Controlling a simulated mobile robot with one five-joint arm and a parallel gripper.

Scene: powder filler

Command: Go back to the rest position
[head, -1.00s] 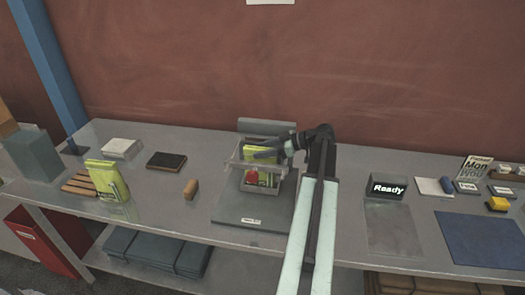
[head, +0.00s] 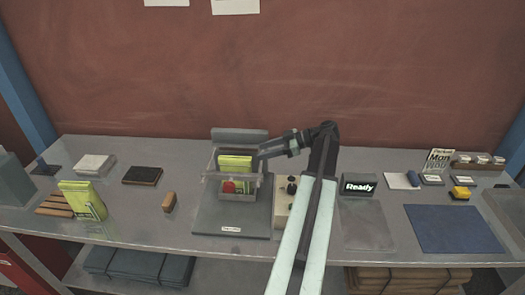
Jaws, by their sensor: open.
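My gripper (head: 264,153) is open at the upper right of the powder filler (head: 232,213), a grey machine with a clear guard and a flat base. The gripper's fingers point left, close to the guard's upper right corner; I cannot tell whether they touch it. A green-yellow packet (head: 235,164) stands inside the machine. A red round knob or button (head: 229,187) shows at its front. My arm comes up from the bottom right of the machine and bends left at the elbow.
A control box (head: 284,197) with dark knobs is partly behind my arm. A "Ready" display (head: 359,186) stands to the right, with a blue mat (head: 456,229) beyond.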

